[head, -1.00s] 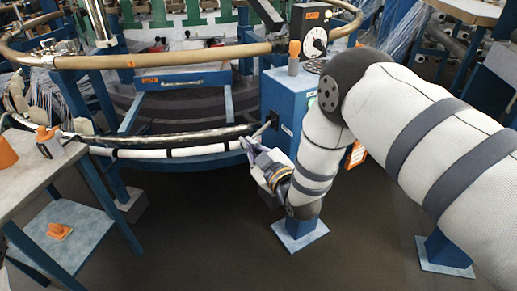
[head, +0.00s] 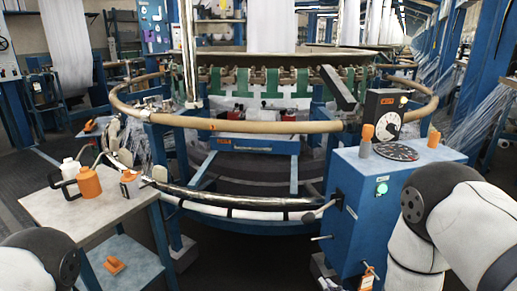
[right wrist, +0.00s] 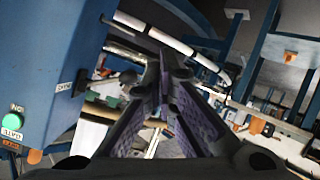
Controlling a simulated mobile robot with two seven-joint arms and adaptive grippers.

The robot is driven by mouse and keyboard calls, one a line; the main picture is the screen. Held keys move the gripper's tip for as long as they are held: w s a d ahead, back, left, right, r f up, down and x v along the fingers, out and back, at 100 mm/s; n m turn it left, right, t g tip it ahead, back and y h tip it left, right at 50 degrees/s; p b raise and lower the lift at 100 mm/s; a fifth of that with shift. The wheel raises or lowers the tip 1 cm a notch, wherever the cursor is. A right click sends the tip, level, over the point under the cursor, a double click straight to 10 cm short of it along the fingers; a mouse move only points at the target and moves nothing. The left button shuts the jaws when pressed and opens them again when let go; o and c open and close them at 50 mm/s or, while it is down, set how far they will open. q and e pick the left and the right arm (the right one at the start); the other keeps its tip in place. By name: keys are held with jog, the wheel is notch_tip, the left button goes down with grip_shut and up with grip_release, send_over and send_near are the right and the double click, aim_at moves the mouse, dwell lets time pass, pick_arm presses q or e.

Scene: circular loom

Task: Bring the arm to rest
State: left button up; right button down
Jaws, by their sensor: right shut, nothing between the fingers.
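My right gripper (right wrist: 166,68) shows in the right wrist view with its purple-padded fingers closed at the tips and nothing between them. It hangs in front of the loom, beside the blue control box (right wrist: 65,65). In the head view my right arm comes in at the lower right, beside the blue control box (head: 375,210), and its gripper cannot be made out clearly. Part of my left arm shows at the lower left corner of the head view; its gripper is out of view.
The circular loom (head: 240,127) fills the middle. A lever with a dark knob (head: 310,217) sticks out from the box. A green button (head: 382,188) is on the box's front. A table (head: 70,212) at the left holds an orange bottle (head: 89,184) and a white bottle (head: 70,170).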

jog(key=s+d+f+m+g+h, duration=0.1)
jog(key=s+f+g, duration=0.25)
jog(key=s, duration=0.45)
jog(key=s+d+f+m+g, duration=0.1)
jog(key=s+f+m+g, duration=0.15)
jog(key=s+f, duration=0.4)
jog(key=s+r+m+g+p, duration=0.1)
jog(key=s+g, duration=0.8)
jog(key=s, duration=1.8)
jog(key=shift+d+r+m+h, duration=0.3)
jog(key=shift+d+r+m, duration=0.15)
jog(key=shift+r+m, duration=0.45)
jog(key=shift+f, duration=0.15)
